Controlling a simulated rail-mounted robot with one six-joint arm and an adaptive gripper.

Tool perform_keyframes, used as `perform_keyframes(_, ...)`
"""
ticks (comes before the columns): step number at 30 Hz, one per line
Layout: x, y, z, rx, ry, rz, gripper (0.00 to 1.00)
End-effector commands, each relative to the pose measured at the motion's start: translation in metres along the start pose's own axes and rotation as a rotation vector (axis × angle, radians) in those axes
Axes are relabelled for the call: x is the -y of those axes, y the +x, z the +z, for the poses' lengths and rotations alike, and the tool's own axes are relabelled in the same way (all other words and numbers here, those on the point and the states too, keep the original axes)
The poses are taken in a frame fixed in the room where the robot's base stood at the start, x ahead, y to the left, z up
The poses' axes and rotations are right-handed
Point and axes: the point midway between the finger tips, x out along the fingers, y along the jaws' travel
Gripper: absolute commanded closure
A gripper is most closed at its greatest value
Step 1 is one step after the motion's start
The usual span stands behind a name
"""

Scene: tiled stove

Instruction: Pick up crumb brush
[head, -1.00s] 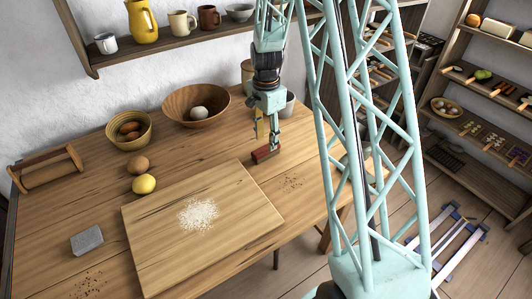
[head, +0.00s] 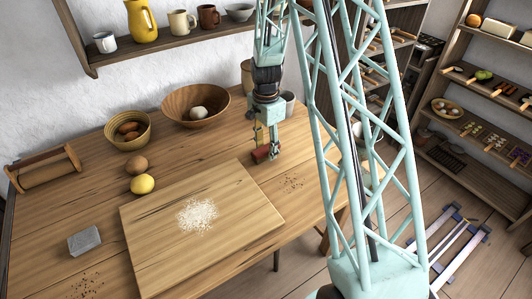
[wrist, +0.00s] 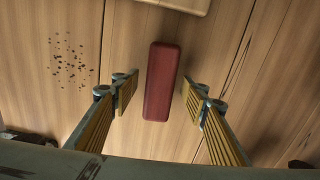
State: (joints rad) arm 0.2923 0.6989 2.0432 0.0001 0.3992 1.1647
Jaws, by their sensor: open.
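The crumb brush is a red, rounded block (wrist: 162,82) lying on the wooden table, and it also shows in the head view as a small red piece (head: 261,153) right of the cutting board's far corner. My gripper (wrist: 160,98) is open, with one finger on each side of the brush and a gap on both sides in the wrist view. In the head view my gripper (head: 266,150) points down at the brush and partly hides it. Whether the fingers touch the table cannot be told.
A cutting board (head: 160,250) with white flour (head: 197,214) lies in front. Dark crumbs (wrist: 70,60) lie beside the brush. A wooden bowl (head: 178,100) and a grey pot (head: 289,104) stand behind.

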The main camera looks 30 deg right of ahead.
Motion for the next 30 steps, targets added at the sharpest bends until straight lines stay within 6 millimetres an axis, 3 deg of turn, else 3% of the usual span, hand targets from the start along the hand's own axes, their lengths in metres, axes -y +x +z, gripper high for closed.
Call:
perform_keyframes(6, -0.0001, 0.0000, 0.0000, 0.000, 0.000, 0.000, 0.60)
perform_keyframes(15, -0.0001, 0.0000, 0.0000, 0.000, 0.000, 0.000, 0.87)
perform_keyframes(30, 0.0001, -0.0065, -0.0001, 0.000, 0.000, 0.000, 0.87)
